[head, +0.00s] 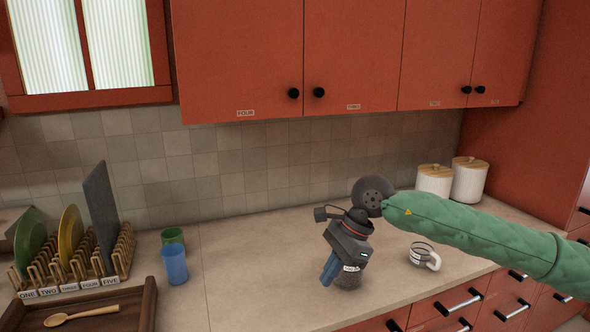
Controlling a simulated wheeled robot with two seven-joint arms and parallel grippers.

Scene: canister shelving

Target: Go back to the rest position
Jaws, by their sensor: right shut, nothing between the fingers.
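My right arm comes in from the right in a green sleeve, and its right gripper (328,272) points down over the middle of the counter. Its blue fingers are together with nothing between them. The gripper's body hides part of the counter behind it. My left gripper is not in view. Two white canisters with wooden lids stand side by side at the back right of the counter, a left canister (433,182) and a right canister (469,182). Both are apart from the gripper, and my sleeve passes in front of them.
Left are a blue cup (174,265), a green cup (173,237), a dish rack (122,255) with plates and a wooden tray (146,305) with a spoon. Shut red cupboards (350,55) hang above. The counter (245,262) between is clear.

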